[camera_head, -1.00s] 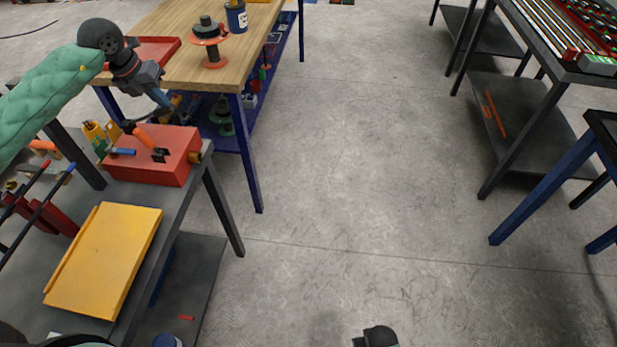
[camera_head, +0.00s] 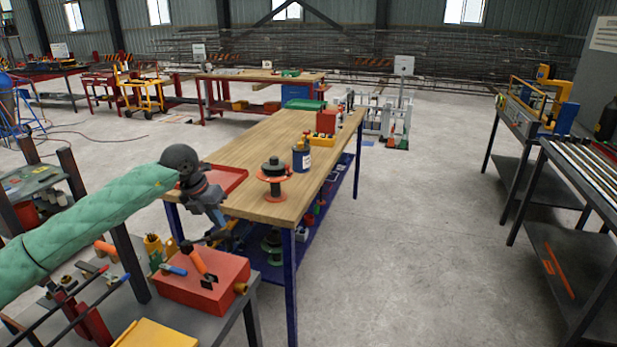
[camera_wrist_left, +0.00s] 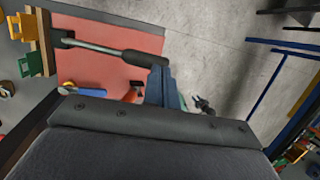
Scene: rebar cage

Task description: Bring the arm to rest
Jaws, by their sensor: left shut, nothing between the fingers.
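My left arm, in a green quilted sleeve, comes in from the left of the head view. Its left gripper (camera_head: 218,222) is shut and empty, pointing down above and behind a red box (camera_head: 207,282). The box lies on a grey bench, with an orange-handled tool and a small blue-handled tool on top. In the left wrist view the shut fingers (camera_wrist_left: 160,85) show at the middle, and the red box (camera_wrist_left: 105,42) lies beyond them. I cannot tell from the wrist view how far apart they are. My right gripper is out of view.
A wooden-topped table (camera_head: 250,150) with a red tray (camera_head: 222,178), a spool (camera_head: 273,178) and a blue can (camera_head: 301,156) stands just beyond the gripper. A yellow panel (camera_head: 155,335) lies on the near bench. The floor (camera_head: 420,220) right of the table is clear.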

